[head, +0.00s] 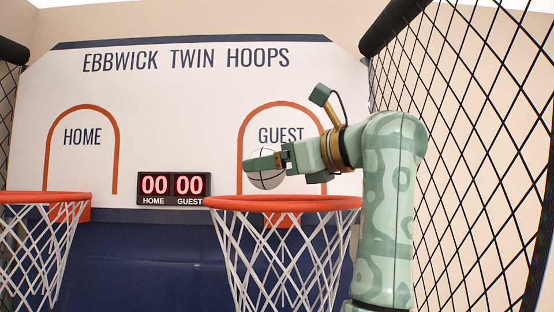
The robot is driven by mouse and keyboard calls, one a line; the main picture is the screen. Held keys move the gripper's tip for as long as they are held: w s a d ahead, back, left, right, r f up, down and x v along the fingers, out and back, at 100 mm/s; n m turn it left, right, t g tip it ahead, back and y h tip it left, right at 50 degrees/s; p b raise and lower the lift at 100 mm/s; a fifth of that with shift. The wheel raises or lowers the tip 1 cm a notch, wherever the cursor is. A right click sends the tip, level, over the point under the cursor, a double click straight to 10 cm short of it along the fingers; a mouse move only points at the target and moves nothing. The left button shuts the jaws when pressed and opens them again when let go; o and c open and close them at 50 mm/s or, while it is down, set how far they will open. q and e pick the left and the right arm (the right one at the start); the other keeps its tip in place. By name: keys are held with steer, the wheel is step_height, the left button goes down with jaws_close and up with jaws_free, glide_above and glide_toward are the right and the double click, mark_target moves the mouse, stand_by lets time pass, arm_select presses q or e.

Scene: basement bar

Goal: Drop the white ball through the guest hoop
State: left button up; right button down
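The white ball (267,180), with dark seam lines, is above the guest hoop (283,203), an orange ring with a white net (285,260). My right gripper (266,163) reaches in from the right at the ball, and one green finger crosses the ball's front. The gripper appears closed on the ball and holds it a little above the ring, near its middle. The far finger is hidden behind the ball. The GUEST label (281,135) is on the backboard behind. My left gripper is not in view.
The home hoop (45,197) hangs at the left with its own net. A scoreboard (172,188) reads 00 and 00 between the hoops. The white backboard (185,90) stands behind. Black netting (470,150) with a padded bar (393,25) bounds the right side.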

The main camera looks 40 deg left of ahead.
arm_select(q)
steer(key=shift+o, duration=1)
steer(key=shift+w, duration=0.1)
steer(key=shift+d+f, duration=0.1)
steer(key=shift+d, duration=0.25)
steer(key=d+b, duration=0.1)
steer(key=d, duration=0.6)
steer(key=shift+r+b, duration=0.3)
steer(key=shift+b, duration=0.05)
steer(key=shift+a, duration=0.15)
